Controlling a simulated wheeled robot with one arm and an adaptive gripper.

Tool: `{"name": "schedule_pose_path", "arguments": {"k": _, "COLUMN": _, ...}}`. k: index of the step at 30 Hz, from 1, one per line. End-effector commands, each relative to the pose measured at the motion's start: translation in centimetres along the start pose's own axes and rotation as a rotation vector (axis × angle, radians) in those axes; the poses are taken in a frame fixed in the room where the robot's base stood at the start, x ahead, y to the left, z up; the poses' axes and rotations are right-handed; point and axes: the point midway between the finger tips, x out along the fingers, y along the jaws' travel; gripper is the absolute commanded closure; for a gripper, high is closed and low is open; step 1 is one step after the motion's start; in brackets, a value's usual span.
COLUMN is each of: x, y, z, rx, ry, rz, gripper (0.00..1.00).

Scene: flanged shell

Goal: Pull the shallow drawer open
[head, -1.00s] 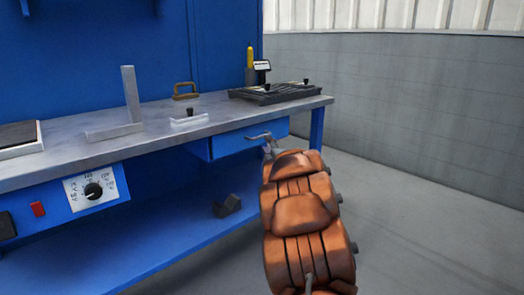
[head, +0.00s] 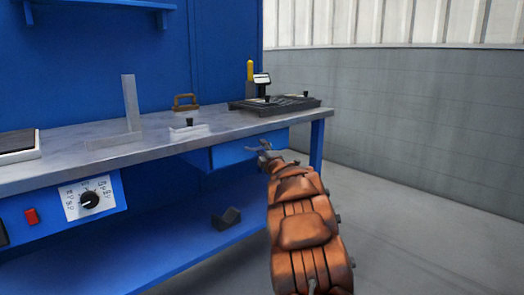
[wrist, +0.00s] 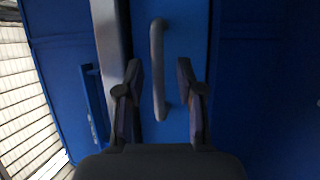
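The shallow blue drawer (head: 232,154) sits under the right part of the workbench top. In the head view my gripper (head: 262,148) is in front of the drawer and hides its handle. In the wrist view the drawer front (wrist: 185,30) carries a grey bar handle (wrist: 158,70). My gripper (wrist: 158,85) is open there, with one finger on each side of the handle's lower part in the picture. The handle lies between the fingers, nearer the left one. I cannot tell whether either finger touches it.
The grey bench top (head: 150,143) holds a square-shaped metal angle (head: 131,105), a brown handled block (head: 185,101) and a black slotted plate (head: 280,104). A dial panel (head: 88,199) is at left. A dark block (head: 227,218) lies on the lower shelf. The floor at right is clear.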

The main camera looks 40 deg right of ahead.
Motion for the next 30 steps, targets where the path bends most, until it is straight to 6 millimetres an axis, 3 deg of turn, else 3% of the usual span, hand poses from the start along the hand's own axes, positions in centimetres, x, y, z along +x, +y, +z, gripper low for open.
{"name": "schedule_pose_path", "arguments": {"k": 16, "x": 0.96, "y": 0.20, "z": -0.08, "rx": -0.001, "ry": 0.001, "rz": 0.004, "gripper": 0.63}}
{"name": "schedule_pose_path", "arguments": {"k": 27, "x": 0.94, "y": 0.17, "z": -0.05, "rx": -0.001, "ry": 0.001, "rz": 0.003, "gripper": 1.00}}
{"name": "schedule_pose_path", "arguments": {"k": 30, "x": 0.94, "y": 0.17, "z": -0.05, "rx": -0.001, "ry": 0.001, "rz": 0.003, "gripper": 1.00}}
